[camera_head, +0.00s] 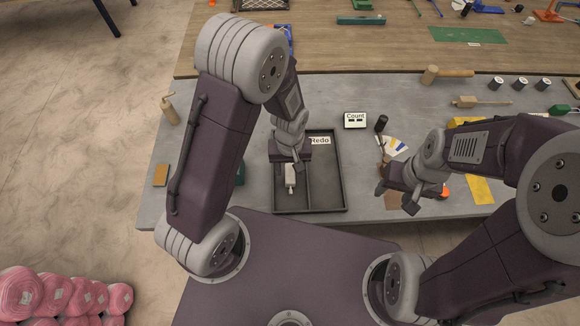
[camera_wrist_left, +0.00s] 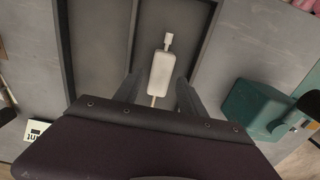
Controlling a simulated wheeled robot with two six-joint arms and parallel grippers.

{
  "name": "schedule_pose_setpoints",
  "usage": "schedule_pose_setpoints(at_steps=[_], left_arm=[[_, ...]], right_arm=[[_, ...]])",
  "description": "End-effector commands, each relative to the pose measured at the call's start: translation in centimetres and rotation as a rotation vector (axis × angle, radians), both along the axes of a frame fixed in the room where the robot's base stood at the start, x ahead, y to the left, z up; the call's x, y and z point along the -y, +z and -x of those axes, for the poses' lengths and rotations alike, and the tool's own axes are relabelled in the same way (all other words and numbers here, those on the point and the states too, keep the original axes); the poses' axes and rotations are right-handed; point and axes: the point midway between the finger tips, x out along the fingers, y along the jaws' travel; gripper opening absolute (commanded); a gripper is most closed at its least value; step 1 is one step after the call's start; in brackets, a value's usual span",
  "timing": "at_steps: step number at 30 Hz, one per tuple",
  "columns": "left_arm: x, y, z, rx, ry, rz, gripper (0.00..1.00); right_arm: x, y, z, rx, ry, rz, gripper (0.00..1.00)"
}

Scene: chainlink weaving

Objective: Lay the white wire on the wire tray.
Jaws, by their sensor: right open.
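The white wire (camera_head: 290,174) shows as a pale block with a small plug end. It lies over the left compartment of a dark two-part tray (camera_head: 346,180) labelled "Redo". My left gripper (camera_head: 288,162) is just above it, pointing down. In the left wrist view the white wire (camera_wrist_left: 160,75) lies between and beyond the spread fingers of my left gripper (camera_wrist_left: 163,82), which look apart from it. Whether it touches the tray floor is hard to tell. My right gripper (camera_head: 396,200) is open and empty, right of the tray. No separate wire tray can be told apart.
A "Count" display (camera_head: 355,120) stands behind the tray. A green box (camera_wrist_left: 254,106) is beside the tray. A brown block (camera_head: 161,174) and a wooden tool (camera_head: 170,109) are at the left edge. Yellow pieces (camera_head: 480,190) lie at the right. The tray's right compartment is empty.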

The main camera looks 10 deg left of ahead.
Motion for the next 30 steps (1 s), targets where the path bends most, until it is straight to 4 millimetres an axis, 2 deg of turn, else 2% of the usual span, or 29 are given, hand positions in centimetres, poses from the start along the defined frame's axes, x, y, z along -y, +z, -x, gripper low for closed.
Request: schedule_pose_setpoints(at_steps=[10,14,21,25,30], left_arm=[[0.0,0.3,0.0,0.001,0.000,0.001,0.54],[0.0,2.4,-0.1,0.006,0.000,0.002,0.54],[0.0,7.5,-0.1,0.005,0.000,0.002,0.54],[0.0,8.9,0.0,0.001,0.000,0.001,0.54],[0.0,9.1,0.0,0.000,0.000,0.000,0.54]], right_arm=[[0.0,0.0,0.0,0.000,0.000,0.000,0.54],[0.0,0.1,0.0,0.000,0.000,0.000,0.54],[0.0,0.3,0.0,0.000,0.000,0.000,0.54],[0.0,0.3,0.0,0.000,0.000,0.000,0.54],[0.0,0.3,0.0,0.000,0.000,0.000,0.54]])
